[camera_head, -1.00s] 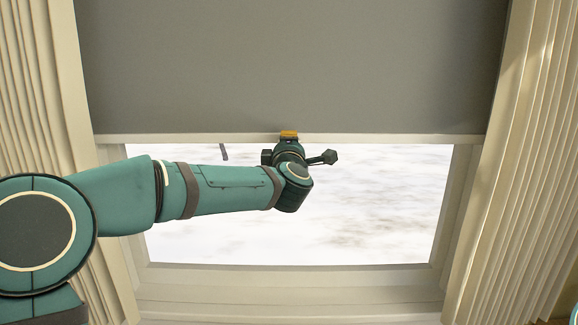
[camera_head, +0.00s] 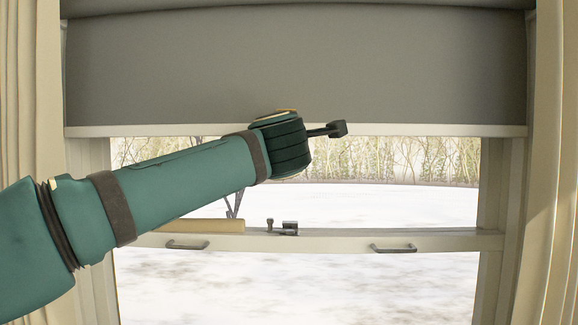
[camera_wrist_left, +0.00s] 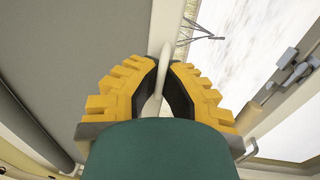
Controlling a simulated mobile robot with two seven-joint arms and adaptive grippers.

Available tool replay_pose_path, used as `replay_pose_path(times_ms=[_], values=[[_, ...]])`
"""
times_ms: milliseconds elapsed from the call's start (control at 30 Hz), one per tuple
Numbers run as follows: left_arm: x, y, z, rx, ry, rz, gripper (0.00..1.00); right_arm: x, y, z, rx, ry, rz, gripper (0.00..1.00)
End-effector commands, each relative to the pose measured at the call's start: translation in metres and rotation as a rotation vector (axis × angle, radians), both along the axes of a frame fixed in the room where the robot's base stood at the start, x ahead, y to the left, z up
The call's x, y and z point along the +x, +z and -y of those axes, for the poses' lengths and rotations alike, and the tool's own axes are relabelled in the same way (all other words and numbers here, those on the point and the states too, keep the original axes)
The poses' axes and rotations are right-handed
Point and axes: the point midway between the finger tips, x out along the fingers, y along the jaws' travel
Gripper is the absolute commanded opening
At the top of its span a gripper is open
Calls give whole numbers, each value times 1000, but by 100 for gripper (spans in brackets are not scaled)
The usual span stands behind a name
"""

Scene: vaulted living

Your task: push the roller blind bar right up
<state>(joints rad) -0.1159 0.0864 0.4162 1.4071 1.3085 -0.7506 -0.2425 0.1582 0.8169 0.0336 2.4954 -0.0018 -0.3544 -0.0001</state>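The roller blind (camera_head: 300,65) is grey fabric, drawn part way down the window. Its pale bar (camera_head: 420,130) runs level across the bottom edge. My left arm reaches in from the left in the head view, its wrist in front of the bar's middle. Most of the left gripper (camera_head: 285,112) is hidden there, with only a sliver of yellow showing. In the left wrist view, the yellow fingers of the left gripper (camera_wrist_left: 166,68) close in on both sides of the pale bar (camera_wrist_left: 162,25) and appear shut on it. My right gripper is not in view.
A window rail (camera_head: 345,241) with two handles and a latch (camera_head: 285,228) crosses below the bar. Cream curtains hang at the left (camera_head: 30,90) and right (camera_head: 552,130). The dark roller housing or roll (camera_head: 300,6) is at the top edge. Snow and trees show outside.

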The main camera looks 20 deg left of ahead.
Motion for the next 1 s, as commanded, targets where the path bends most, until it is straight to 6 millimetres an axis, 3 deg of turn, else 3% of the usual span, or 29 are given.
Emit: replay_pose_path(times_ms=[100, 300, 833, 933, 1000], values=[[0, 22, 1, -2, -4, 5, 0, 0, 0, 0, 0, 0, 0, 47], [-1, 42, 1, -1, -3, 5, 0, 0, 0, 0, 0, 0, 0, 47], [0, 49, 1, 2, -1, 2, 0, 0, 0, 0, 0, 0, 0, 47], [0, 49, 1, 2, -1, 2, 36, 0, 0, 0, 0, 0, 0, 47], [0, 49, 1, 1, -1, 1, 36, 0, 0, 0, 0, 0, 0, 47]])
